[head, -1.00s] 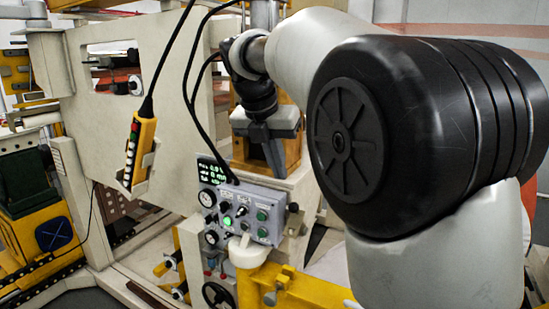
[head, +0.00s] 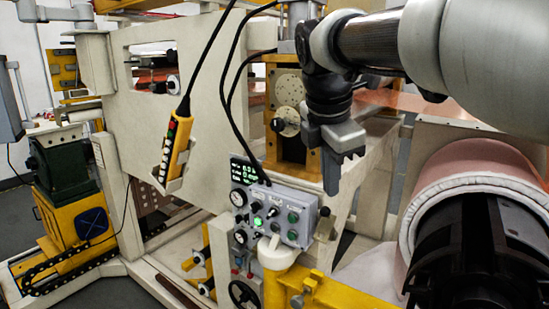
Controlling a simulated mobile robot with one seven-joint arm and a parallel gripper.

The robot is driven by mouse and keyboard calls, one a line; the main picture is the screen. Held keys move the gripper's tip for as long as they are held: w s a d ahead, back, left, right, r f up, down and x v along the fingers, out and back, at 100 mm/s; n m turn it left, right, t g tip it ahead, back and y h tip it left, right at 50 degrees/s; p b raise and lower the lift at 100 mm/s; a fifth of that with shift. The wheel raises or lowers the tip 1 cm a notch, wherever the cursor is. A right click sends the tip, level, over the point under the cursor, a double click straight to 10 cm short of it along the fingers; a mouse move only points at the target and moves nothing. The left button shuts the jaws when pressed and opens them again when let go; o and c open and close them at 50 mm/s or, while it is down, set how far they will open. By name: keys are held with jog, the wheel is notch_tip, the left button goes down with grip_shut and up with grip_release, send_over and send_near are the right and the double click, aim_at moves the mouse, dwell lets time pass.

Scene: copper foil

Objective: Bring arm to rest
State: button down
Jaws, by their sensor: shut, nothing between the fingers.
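My arm reaches in from the upper right of the head view, over the machine. My gripper (head: 333,187) hangs at its end, pointing down, with its fingers together and nothing visible between them. It is above and slightly right of the grey control panel (head: 274,212), apart from it as far as I can tell. The panel has dials, knobs, a lit green button and a small display.
A yellow pendant (head: 174,150) hangs on a black cable at the left of the panel. A large roll (head: 480,170) on a black core fills the lower right. Yellow rails (head: 340,290) run along the front. Copper foil (head: 395,100) shows behind my arm.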

jog(key=s+d+f+m+t+y, duration=0.1)
jog(key=s+f+m, duration=0.5)
jog(key=s+m, duration=0.3)
jog(key=s+d+f+m, duration=0.1)
jog(key=s+f+m, duration=0.5)
jog(key=s+m, duration=0.3)
jog(key=shift+s+f+m+t+y, duration=0.3)
jog(key=shift+m+t+y, duration=0.1)
jog(key=shift+m, duration=1.4)
